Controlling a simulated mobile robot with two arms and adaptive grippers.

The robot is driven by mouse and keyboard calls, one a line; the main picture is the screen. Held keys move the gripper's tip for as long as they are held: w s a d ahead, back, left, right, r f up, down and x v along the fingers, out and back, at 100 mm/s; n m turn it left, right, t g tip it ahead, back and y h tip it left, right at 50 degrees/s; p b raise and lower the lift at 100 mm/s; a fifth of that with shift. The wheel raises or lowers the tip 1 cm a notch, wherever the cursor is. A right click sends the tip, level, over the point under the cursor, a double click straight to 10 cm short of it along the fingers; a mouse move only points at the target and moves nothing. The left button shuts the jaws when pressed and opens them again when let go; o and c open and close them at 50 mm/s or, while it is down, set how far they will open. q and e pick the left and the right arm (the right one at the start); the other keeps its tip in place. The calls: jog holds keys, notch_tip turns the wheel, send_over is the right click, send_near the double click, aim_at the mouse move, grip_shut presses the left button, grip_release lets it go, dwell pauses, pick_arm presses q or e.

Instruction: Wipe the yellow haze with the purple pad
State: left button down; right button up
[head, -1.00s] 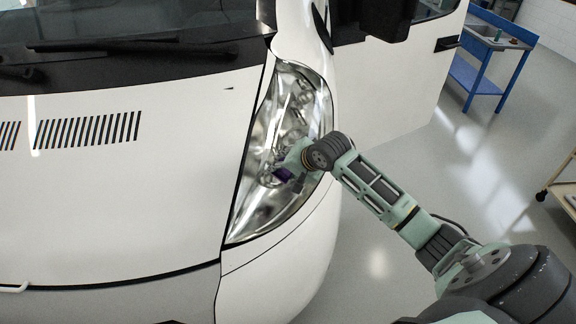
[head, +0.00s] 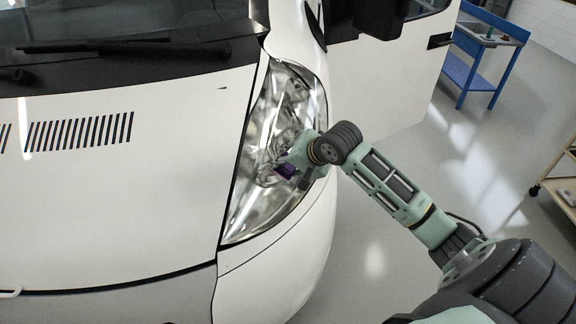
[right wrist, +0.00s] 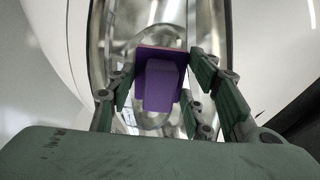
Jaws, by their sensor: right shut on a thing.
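The headlight (head: 262,205) is a tall clear lens at the front corner of the white motorhome, and it fills the middle of the right wrist view (right wrist: 137,30). I cannot make out a distinct yellow haze on it; its surface looks grey and shiny. My right gripper (head: 292,165) is at the middle of the lens, shut on the purple pad (head: 286,171). In the right wrist view the pad (right wrist: 160,85) sits between the fingers, its reddish-brown far layer facing the lens. Whether it touches the lens is unclear. My left gripper is out of view.
The white hood (head: 120,210) spreads to the left of the headlight. An open white door (head: 400,85) stands behind. A blue workbench (head: 485,45) and a cart (head: 560,185) are at the right. The grey floor between is clear.

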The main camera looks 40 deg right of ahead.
jog(key=shift+v, duration=1.55)
